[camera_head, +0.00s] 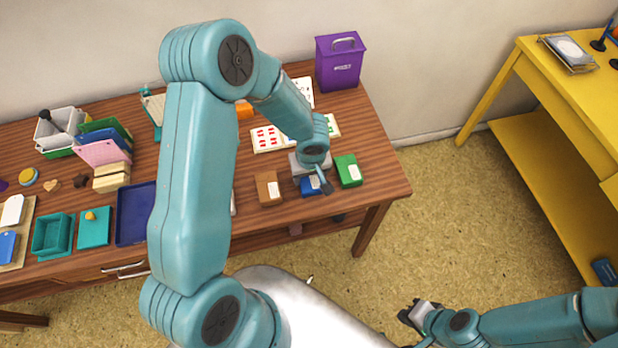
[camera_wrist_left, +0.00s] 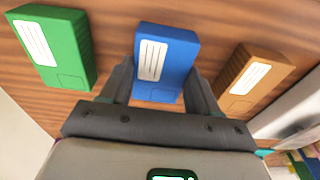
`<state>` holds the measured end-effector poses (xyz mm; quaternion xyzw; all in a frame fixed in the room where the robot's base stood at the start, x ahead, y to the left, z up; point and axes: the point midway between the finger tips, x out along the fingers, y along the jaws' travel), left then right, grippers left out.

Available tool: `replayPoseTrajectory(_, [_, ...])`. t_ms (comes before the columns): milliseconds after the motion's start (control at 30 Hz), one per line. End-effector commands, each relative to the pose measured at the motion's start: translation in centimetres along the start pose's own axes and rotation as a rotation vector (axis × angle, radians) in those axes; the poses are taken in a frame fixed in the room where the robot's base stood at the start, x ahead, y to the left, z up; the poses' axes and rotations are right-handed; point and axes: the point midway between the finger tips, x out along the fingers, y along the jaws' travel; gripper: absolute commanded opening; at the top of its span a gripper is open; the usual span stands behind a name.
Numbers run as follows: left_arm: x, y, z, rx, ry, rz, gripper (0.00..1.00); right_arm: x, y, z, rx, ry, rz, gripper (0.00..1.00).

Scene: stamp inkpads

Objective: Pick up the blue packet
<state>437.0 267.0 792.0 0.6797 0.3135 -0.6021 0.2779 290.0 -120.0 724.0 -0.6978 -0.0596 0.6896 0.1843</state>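The blue packet (camera_wrist_left: 165,58) with a white label lies on the wooden table, between a green packet and a brown packet. In the head view the blue packet (camera_head: 308,187) is partly hidden by my left gripper (camera_head: 322,181). In the left wrist view my left gripper (camera_wrist_left: 160,84) is open, with one finger on each side of the packet's near end. I cannot tell whether the fingers touch it. My right gripper (camera_head: 416,314) is over the floor at the lower right, away from the table, and its finger gap is too small to make out.
The green packet (camera_head: 348,171) and the brown packet (camera_head: 268,188) lie close on either side. A purple bin (camera_head: 340,62) stands at the table's back right corner. Trays, including a dark blue tray (camera_head: 135,213), fill the left side. A yellow desk (camera_head: 560,75) stands at right.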

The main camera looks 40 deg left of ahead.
Motion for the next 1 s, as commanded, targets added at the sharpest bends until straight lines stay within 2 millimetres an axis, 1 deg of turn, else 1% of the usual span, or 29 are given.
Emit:
replayPoseTrajectory(267, [0.0,0.0,0.0,0.0,0.0,0.0,0.3,0.0,0.0,0.0,0.0,0.0,0.0,0.0])
replayPoseTrajectory(367, [-0.3,0.0,-0.1,0.0,0.0,0.0,0.3,-0.1,0.0,0.0,0.0,0.0,0.0,0.0])
replayPoseTrajectory(467, [-1.1,0.0,-0.2,-0.001,0.003,0.001,0.3,-0.2,-0.1,0.0,0.0,0.0,0.0,0.0])
replayPoseTrajectory(533, [-2.1,0.0,-0.4,-0.001,0.004,0.001,0.3,-0.3,-0.1,0.0,0.0,0.0,0.0,0.0])
replayPoseTrajectory(667, [-5.0,0.1,-0.8,-0.002,0.006,0.003,0.3,-0.6,-0.2,0.0,0.0,0.0,0.0,0.0])
replayPoseTrajectory(900, [-12.5,0.1,-1.6,-0.001,0.006,0.007,0.3,-0.9,-0.3,0.0,0.0,0.0,0.0,0.0])
replayPoseTrajectory(1000, [-15.2,0.1,-1.9,-0.001,0.004,0.006,0.3,-0.9,-0.3,0.0,0.0,0.0,0.0,0.0])
